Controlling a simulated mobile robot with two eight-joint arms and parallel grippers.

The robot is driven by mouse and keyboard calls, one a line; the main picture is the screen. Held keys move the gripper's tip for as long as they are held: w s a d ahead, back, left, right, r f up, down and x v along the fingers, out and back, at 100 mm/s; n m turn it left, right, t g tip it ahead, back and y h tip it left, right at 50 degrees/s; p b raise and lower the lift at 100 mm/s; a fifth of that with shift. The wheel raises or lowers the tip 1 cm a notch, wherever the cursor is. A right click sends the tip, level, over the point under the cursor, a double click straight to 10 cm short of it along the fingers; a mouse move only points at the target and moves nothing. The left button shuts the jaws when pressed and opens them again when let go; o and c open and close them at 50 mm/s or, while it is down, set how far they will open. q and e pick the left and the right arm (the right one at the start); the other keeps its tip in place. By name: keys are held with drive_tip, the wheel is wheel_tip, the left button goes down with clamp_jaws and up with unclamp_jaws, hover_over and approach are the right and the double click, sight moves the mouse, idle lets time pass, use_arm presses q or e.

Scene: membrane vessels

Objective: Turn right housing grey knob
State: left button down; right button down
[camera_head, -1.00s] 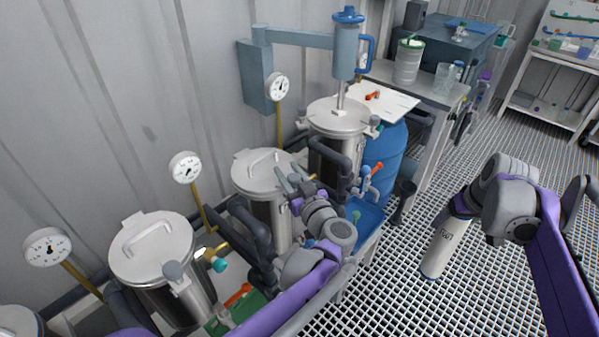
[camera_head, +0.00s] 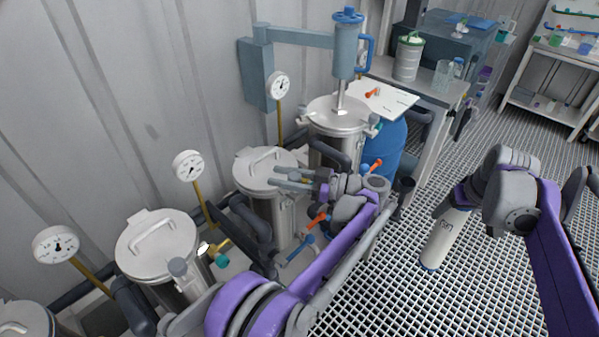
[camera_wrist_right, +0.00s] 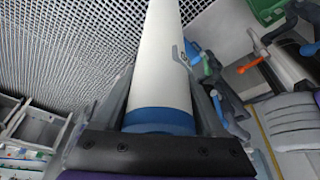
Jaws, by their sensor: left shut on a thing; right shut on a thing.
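A steel housing (camera_head: 263,162) with a round lid stands mid-view in the head view, beside another lidded housing (camera_head: 157,240) that has a grey knob (camera_head: 178,267) at its rim. My left gripper (camera_head: 277,177) lies nearly level at the front right rim of the mid-view housing. Its fingers are shut on what seems to be that housing's grey knob, which they mostly hide. My right gripper (camera_wrist_right: 160,75) is shut around a white cylinder with a blue end band (camera_wrist_right: 160,121). The cylinder (camera_head: 446,238) hangs tilted over the grating, away from the housings.
A steel vessel (camera_head: 338,117) with a blue stirrer (camera_head: 347,45) stands behind, next to a blue barrel (camera_head: 388,150). Pressure gauges (camera_head: 188,166) line the wall. Orange (camera_head: 317,220) and blue (camera_head: 301,248) valve handles are close to my left forearm. The floor grating on the right is open.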

use_arm(q)
drive_tip(key=shift+s+n+g, duration=0.1)
drive_tip(key=shift+n+g, duration=0.4)
drive_tip(key=shift+g, duration=0.2)
drive_tip(key=shift+g+y, duration=0.3)
drive_tip(key=shift+c, duration=2.2)
unclamp_jaws()
